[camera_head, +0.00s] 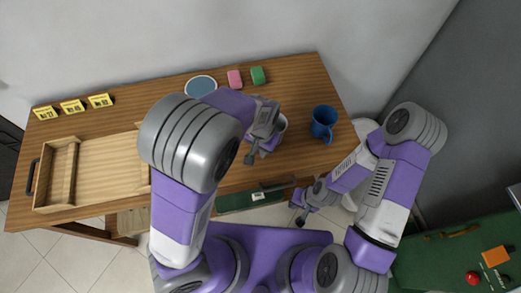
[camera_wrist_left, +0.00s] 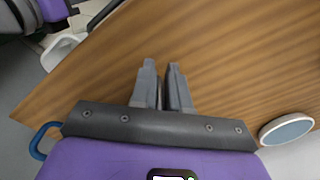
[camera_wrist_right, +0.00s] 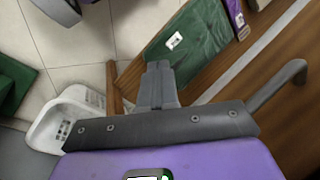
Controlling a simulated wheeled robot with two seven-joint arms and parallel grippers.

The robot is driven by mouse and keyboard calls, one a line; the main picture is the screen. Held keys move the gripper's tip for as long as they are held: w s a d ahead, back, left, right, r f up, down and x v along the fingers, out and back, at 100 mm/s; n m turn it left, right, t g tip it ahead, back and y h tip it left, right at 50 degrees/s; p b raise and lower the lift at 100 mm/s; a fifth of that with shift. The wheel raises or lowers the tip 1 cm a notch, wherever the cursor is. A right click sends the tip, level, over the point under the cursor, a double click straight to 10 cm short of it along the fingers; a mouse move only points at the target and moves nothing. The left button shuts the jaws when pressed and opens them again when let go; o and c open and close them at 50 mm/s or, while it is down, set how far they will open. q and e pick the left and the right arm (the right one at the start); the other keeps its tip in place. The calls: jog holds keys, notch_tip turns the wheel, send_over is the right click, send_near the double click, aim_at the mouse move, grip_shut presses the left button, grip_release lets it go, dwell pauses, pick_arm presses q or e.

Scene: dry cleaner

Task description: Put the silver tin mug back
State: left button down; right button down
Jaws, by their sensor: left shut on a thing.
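The silver tin mug (camera_head: 281,122) shows only in part in the head view, over the right half of the wooden table, mostly hidden by my left gripper. My left gripper (camera_head: 255,150) is shut on it. In the left wrist view my left fingers (camera_wrist_left: 166,82) point at the table with a narrow gap, and the mug cannot be made out there. My right gripper (camera_head: 299,216) is low in front of the table edge, with its fingers (camera_wrist_right: 158,80) together and nothing seen between them.
A blue mug (camera_head: 323,122) stands at the table's right. A round blue-grey disc (camera_head: 201,86), a pink block (camera_head: 235,79) and a green block (camera_head: 258,75) lie at the back. A wooden tray (camera_head: 62,172) and yellow number tags (camera_head: 72,106) are left.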

pick_arm(q)
jog(key=shift+f, duration=0.4)
jog(key=shift+f, duration=0.2)
jog(key=c, duration=1.1)
grip_release()
notch_tip(320, 180, up, 12)
jog(key=p, duration=0.3)
jog(key=shift+s+d+r+p, duration=0.1)
jog(key=shift+r+p, duration=0.15)
jog(key=shift+p, duration=0.1)
